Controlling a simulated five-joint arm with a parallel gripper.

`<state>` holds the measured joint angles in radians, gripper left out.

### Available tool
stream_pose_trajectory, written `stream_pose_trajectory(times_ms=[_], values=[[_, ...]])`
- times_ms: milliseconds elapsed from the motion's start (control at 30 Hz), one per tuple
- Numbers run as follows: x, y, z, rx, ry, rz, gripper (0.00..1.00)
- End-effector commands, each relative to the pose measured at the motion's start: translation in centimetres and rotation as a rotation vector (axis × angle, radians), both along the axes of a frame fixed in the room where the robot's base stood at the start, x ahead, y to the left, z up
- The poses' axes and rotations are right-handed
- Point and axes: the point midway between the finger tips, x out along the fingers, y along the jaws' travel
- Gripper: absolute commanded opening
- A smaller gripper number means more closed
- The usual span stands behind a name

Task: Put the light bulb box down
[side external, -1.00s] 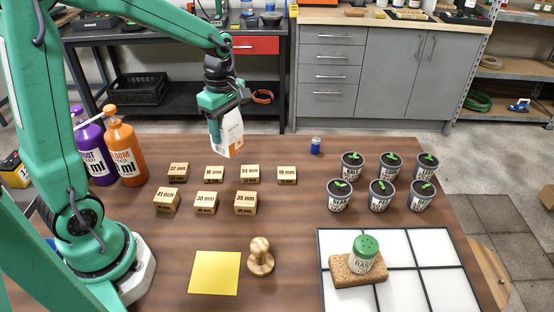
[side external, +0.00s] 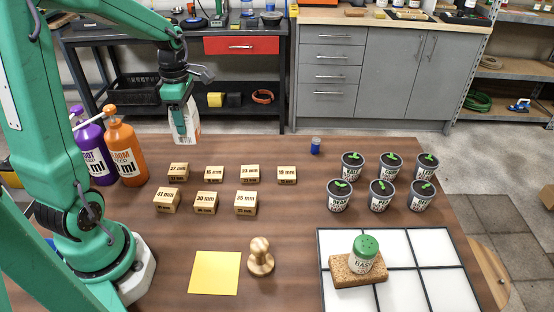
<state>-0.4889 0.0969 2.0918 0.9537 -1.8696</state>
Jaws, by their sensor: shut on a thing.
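The gripper hides part of the box's face.
Wooden blocks with mm labels (side external: 206,202) stand in two rows in front. Orange (side external: 125,155) and purple (side external: 95,150) bottles stand left. A small blue can (side external: 315,146) and several potted seedlings (side external: 390,166) are right. Bare table lies between the box and can.

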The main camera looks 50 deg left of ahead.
Motion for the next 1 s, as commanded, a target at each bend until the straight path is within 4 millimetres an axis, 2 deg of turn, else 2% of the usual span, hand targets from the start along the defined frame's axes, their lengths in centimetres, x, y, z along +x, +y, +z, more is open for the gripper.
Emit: stream_pose_trajectory(times_ms=[167,700,1000], values=[[-0.5,1.9,-1.2,-0.001,0.001,0.004,0.34],[-2.2,9.9,-6.1,0.0,0.0,0.001,0.34],[-2.4,11.0,-6.7,0.001,-0.001,-0.002,0.34]])
